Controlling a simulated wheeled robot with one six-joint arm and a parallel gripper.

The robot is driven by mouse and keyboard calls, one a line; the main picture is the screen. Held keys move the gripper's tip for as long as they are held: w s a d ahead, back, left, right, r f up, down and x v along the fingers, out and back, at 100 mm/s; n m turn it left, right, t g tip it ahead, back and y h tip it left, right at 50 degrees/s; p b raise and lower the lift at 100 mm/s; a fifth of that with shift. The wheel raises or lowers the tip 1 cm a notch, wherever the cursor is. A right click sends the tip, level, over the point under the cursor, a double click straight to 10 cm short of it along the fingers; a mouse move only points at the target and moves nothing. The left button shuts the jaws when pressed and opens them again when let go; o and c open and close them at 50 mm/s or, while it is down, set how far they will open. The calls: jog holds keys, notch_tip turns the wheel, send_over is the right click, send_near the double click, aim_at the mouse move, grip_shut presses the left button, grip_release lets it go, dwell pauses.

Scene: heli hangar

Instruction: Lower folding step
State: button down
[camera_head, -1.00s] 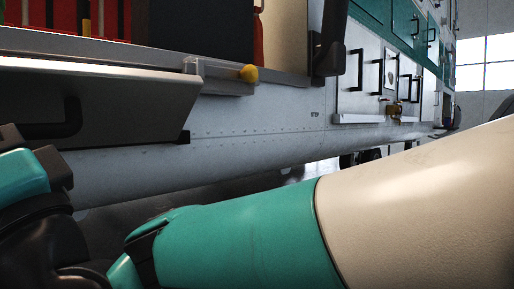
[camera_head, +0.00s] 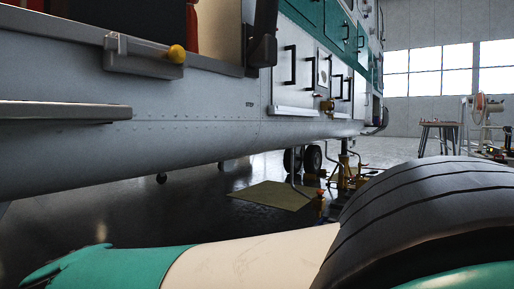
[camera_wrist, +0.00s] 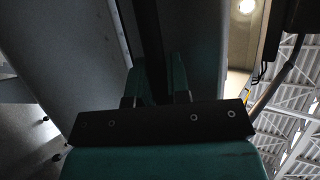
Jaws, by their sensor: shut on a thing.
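The folding step (camera_head: 60,110) juts from the helicopter's lower side at the left edge of the head view. It looks about level, seen nearly edge-on, and its left part is cut off by the frame. A latch with a yellow knob (camera_head: 177,54) sits above it on the door sill. In the wrist view my gripper (camera_wrist: 158,78) has its teal fingers on both sides of a dark bar (camera_wrist: 150,35), apparently the step's handle, and is shut on it. The gripper is outside the head view. The contact at the fingertips is dark and hard to make out.
The helicopter's hull (camera_head: 200,135) runs across the head view. A yellow mat (camera_head: 275,195), a yellow jack (camera_head: 345,178) and a stool (camera_head: 438,130) stand beyond. Open floor shows under the hull.

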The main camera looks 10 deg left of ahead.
jog(key=shift+f, duration=0.15)
dwell(0.3)
jog(key=c, duration=1.1)
grip_release()
jog(key=shift+w, duration=0.1)
jog(key=b+v, duration=0.4)
jog(key=v, duration=0.3)
jog(key=shift+d+f, duration=0.2)
jog(key=shift+d, duration=0.05)
